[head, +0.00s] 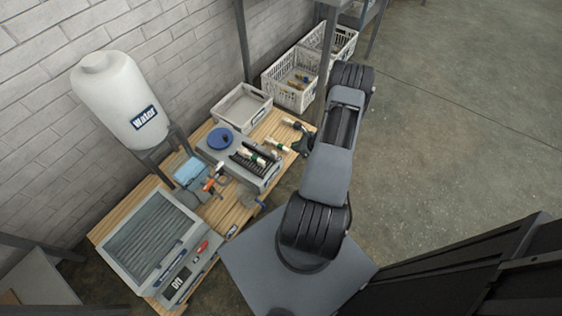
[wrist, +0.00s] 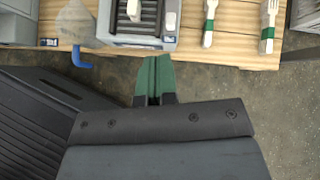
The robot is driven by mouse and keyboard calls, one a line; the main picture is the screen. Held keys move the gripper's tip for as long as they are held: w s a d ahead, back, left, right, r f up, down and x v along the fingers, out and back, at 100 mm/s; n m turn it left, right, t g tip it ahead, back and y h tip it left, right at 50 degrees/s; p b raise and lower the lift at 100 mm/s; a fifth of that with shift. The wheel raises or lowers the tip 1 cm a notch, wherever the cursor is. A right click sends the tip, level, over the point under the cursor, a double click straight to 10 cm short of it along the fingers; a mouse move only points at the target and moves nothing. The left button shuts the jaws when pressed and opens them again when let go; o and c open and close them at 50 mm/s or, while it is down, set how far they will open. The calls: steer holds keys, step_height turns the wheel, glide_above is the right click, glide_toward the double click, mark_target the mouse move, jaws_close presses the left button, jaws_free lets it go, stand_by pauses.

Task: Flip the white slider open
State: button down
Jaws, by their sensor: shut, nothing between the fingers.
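In the wrist view a small white piece (wrist: 170,21), which looks like the slider, stands on the front right of the grey press (wrist: 112,22), beside its dark slot. A pale piece (wrist: 134,10) lies in that slot. In the head view the grey press (head: 238,171) holds a black rack with banded utensils; I cannot make out the slider there. My gripper (wrist: 153,60) is shut and empty, its green fingers pointing at the press. Its tips are below the press's front edge in the picture, apart from the white piece.
Two green-banded wooden utensils (wrist: 210,22) lie right of the press on the wooden table (wrist: 238,48). A blue hooked part (wrist: 80,58) sticks out at left. The head view shows a white tray (head: 228,119), a water tank (head: 112,95) and a scale (head: 180,279). Open floor lies right.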

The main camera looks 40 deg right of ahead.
steer(key=s+d+f+m+h+b, duration=0.1)
steer(key=s+f+m, duration=0.2)
steer(key=f, duration=0.4)
steer(key=shift+d+f, duration=0.15)
steer(key=shift+d, duration=0.2)
steer(key=b, duration=0.4)
glide_toward(277, 155)
steer(key=s+f+x, duration=0.1)
steer(key=x, duration=0.4)
steer(key=shift+w+a+r+b, duration=0.1)
steer(key=shift+w+a+b, duration=0.1)
steer(key=shift+w, duration=0.3)
steer(key=shift+w+a+r+b, duration=0.1)
steer(key=shift+w+a, duration=0.05)
steer(key=shift+w, duration=0.35)
